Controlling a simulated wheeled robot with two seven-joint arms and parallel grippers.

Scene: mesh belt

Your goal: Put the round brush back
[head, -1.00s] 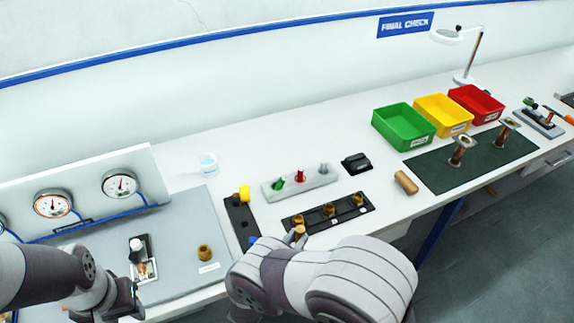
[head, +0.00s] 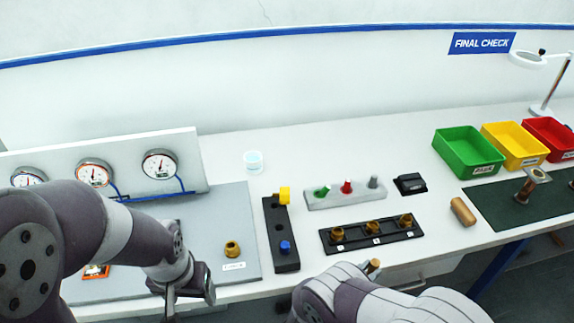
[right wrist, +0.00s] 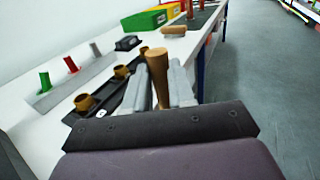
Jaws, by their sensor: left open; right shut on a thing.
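My right gripper (right wrist: 160,82) is shut on a light-brown wooden handle, which I take to be the round brush (right wrist: 156,62). The handle's rounded end points up between the two grey fingers. In the head view only the handle tip (head: 373,266) shows past my right arm, near the table's front edge, in front of the black strip with brass fittings (head: 372,235). Any bristles are hidden. My left gripper (head: 188,297) is open and empty, over the front of the grey panel, left of and nearer than a brass nut (head: 232,249).
A black block (head: 280,235) has yellow and blue knobs. A grey rack (head: 345,195) holds green, red and grey pieces. A wooden cylinder (head: 463,212) lies left of the green mat (head: 515,205). A green bin (head: 468,152) stands behind. White table is clear between cylinder and fittings strip.

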